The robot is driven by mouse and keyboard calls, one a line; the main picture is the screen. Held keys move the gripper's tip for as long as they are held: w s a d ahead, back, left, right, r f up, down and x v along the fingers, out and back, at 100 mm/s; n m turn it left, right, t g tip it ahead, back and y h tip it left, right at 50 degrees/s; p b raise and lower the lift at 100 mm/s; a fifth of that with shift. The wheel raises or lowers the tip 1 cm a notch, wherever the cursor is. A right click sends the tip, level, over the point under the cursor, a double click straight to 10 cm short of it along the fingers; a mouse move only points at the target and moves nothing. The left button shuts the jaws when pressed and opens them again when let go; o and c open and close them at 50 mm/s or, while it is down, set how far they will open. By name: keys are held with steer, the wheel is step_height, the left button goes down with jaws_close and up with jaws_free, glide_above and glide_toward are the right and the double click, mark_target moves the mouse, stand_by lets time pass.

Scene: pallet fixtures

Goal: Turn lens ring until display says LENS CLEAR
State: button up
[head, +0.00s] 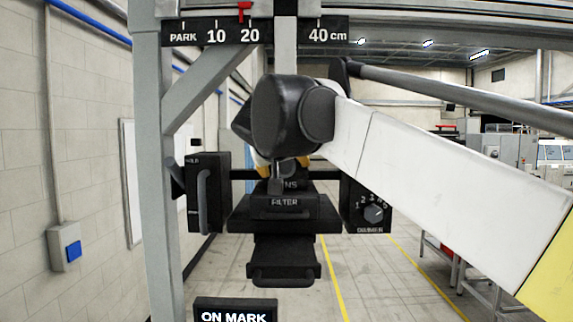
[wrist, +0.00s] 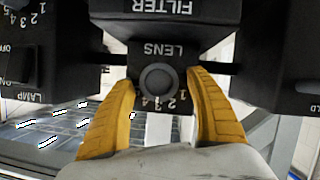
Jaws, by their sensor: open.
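The lens ring (wrist: 158,80) is a round dark grey knob below the upside-down label LENS in the wrist view, with the numbers 1 to 4 beside it. My gripper (wrist: 162,92) is open, with one yellow finger on each side of the ring and visible gaps between. In the head view my gripper (head: 283,166) is in front of the LENS block, and my arm hides the ring. The display (head: 235,316) at the bottom reads ON MARK.
A FILTER drawer (head: 285,213) sits just below the LENS block, with another handled drawer (head: 284,262) under it. A DIMMER knob (head: 373,213) is at right and a handled box (head: 203,195) at left. A red pointer (head: 244,10) stands near 20 on the scale above.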

steer(key=shift+w, duration=0.15)
steer(key=shift+c, duration=0.2)
steer(key=c, duration=1.1)
steer(key=shift+c, duration=0.2)
steer(key=shift+n+h, duration=0.3)
steer(key=shift+a+n+p, duration=0.1)
steer(key=shift+n+p, duration=0.3)
steer(key=shift+n+t+h, duration=0.3)
steer(key=shift+n+h, duration=0.7)
steer(key=shift+n, duration=0.3)
